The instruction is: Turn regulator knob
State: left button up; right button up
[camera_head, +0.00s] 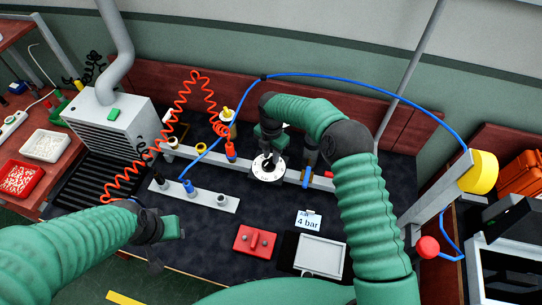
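My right gripper (270,143) is at the centre of the bench, pointing down just above a round silver-rimmed dial (267,169), which looks like the regulator's gauge. The regulator knob cannot be made out clearly; the gripper and wrist cover that spot. Whether the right fingers are shut on anything is not visible. A white card reading "4 bar" (308,220) lies in front of the dial. My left gripper (166,230) is low at the left, over the bench's front edge, apart from the fittings. Its finger gap is not clear.
A white rail (192,196) with several fittings lies left of centre. A coiled red hose (182,100) and a blue hose (360,83) run over the bench. A red box (255,241) and a grey tray (319,256) lie in front. A grey vented machine (112,125) stands left.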

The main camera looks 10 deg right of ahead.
aim_at(271, 158)
jog(key=shift+o, duration=0.7)
jog(key=shift+s+f, duration=0.1)
jog(key=shift+f, duration=0.05)
notch_tip(271, 158, up, 17)
jog(key=b, duration=0.1)
jog(key=shift+f, duration=0.1)
